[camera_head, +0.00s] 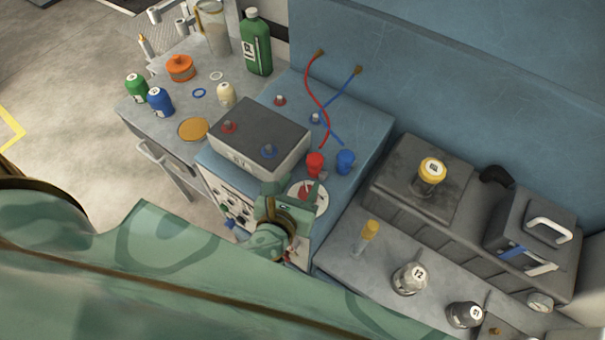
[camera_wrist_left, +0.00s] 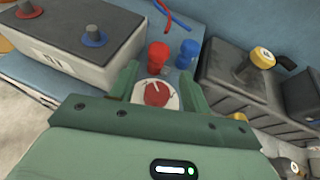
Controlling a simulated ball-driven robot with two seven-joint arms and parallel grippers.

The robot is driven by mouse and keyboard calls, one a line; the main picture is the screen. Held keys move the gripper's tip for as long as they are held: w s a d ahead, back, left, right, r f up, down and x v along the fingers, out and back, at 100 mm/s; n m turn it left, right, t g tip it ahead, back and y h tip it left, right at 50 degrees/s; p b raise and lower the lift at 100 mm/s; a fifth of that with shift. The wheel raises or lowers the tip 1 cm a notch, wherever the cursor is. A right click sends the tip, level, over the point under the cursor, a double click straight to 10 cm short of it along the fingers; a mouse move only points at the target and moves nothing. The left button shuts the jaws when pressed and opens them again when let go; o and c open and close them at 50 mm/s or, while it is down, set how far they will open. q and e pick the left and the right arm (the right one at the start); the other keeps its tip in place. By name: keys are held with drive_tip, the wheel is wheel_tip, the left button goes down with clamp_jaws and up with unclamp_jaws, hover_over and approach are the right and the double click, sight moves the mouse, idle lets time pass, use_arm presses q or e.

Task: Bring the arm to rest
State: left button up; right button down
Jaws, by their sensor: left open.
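My left arm, green, comes in from the left in the head view. My left gripper (camera_head: 292,196) is over the front of the blue bench, near a white disc (camera_head: 321,202) with a red knob-like piece (camera_head: 305,190). In the left wrist view the gripper (camera_wrist_left: 160,70) is open. The disc (camera_wrist_left: 174,101) and red piece (camera_wrist_left: 157,94) show between its two fingers, with nothing gripped. Whether the fingers touch the disc cannot be told. My right gripper is not in view.
Red clamp (camera_head: 315,164) and blue clamp (camera_head: 345,161) stand just beyond the gripper. A grey battery box (camera_head: 262,130) is behind it at left.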

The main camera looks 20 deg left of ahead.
use_arm(q)
drive_tip(key=s+a+r+n+g+y, duration=0.25)
drive_tip(key=a+n, duration=0.55)
drive_tip(key=n, duration=0.6)
drive_tip(key=s+a+r+n+g+y, duration=0.1)
drive_tip(key=s+a+n+g, duration=0.45)
drive_tip(key=n, duration=0.75)
drive_tip(key=s+d+f+n+g+h+b, duration=0.1)
drive_tip(key=s+d+f+h, duration=0.1)
drive_tip(key=f, duration=1.3)
drive_tip(key=s+d+f+n+g+h+b, duration=0.1)
drive_tip(key=s+f+b, duration=0.1)
drive_tip(key=f, duration=1.3)
drive_tip(key=s+f+n+g+h+b, duration=0.1)
drive_tip(key=s+f+n+g, duration=0.1)
drive_tip(key=s+f, duration=1.4)
drive_tip(key=shift+s+f+g+b, duration=0.3)
drive_tip(key=shift+s+b, duration=0.05)
drive_tip(key=shift+s, duration=0.6)
drive_tip(key=shift+h, duration=0.25)
